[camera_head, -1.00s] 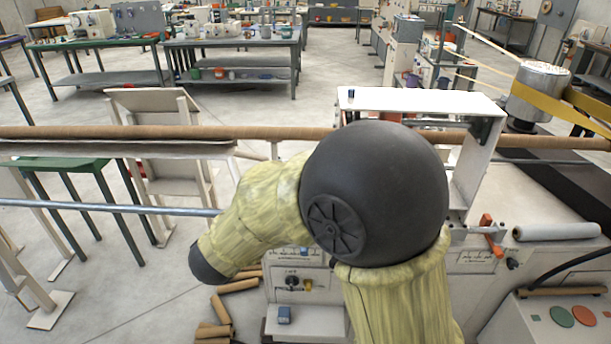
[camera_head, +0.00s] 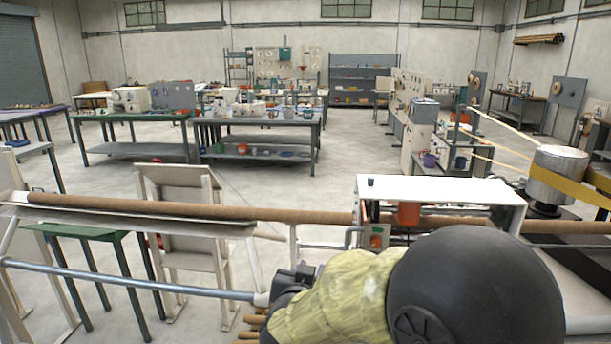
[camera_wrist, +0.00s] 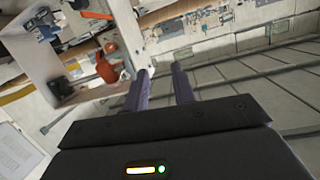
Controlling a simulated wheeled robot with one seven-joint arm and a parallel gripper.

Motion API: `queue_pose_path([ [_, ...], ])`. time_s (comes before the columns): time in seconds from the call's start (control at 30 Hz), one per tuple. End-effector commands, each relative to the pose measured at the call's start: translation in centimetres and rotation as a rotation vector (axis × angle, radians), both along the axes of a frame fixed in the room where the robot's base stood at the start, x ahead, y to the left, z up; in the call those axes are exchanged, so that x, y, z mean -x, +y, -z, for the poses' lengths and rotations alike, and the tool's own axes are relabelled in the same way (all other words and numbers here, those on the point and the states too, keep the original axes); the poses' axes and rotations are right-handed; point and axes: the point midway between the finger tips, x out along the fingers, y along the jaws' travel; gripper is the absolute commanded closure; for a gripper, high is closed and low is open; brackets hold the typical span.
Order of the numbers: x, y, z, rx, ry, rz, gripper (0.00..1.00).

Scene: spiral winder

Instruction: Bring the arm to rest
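My gripper (camera_wrist: 161,78) shows in the wrist view as two dark fingers, apart with a gap and nothing held between them. In the head view, my arm is at the lower right, with its yellow-sleeved part and large black joint covering the front of the winder. The dark wrist end (camera_head: 290,283) points left, close to the end of the grey rod in the picture; I cannot tell whether they touch. The fingertips are not clear in the head view. A long brown tube (camera_head: 200,211) lies across the machine behind the arm.
A white machine housing (camera_head: 440,188) with a small dark cup on top stands behind my arm. A metal drum with a yellow belt (camera_head: 558,176) is at right. A grey rod (camera_head: 130,280) crosses the left. Benches (camera_head: 262,122) stand farther back. An orange part (camera_wrist: 107,66) shows in the wrist view.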

Motion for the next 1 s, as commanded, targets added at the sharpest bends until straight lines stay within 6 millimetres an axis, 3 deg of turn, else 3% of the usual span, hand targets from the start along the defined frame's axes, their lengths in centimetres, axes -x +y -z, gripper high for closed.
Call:
queue_pose_path([
  [0.17,0.4,-1.4,2.0,-0.038,0.165,-0.147,0.74],
  [0.37,3.3,-3.9,5.5,-0.056,0.417,-0.261,0.74],
  [0.6,10.2,-8.8,9.4,-0.054,0.783,-0.3,0.74],
  [0.8,16.7,-13.1,11.2,-0.04,1.058,-0.259,0.74],
  [1.0,18.6,-14.4,11.6,-0.034,1.136,-0.242,0.74],
])
